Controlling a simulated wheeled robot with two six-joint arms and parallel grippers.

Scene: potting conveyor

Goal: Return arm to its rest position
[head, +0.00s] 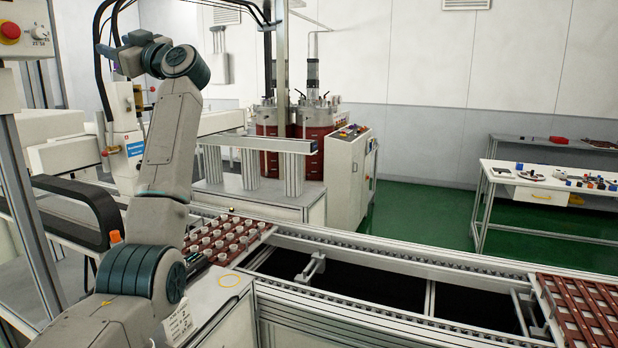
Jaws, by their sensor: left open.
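My left arm rises from the bottom left of the head view and folds back at a raised wrist. My left gripper (108,51) is at the upper left, small and partly hidden behind the wrist, with its jaws open. I see nothing held in it. It is high above the conveyor (400,262), in front of the white dispensing unit (128,140). A dark red tray (262,232) with several pale round parts sits on the conveyor, right of my arm. My right gripper is not in view.
Another red-brown tray (545,287) lies at the conveyor's right end. Two red tanks (310,148) and a white control cabinet (348,180) stand behind. A control box with a red button (10,31) is at the upper left. A workbench (500,178) stands at the right beyond open green floor.

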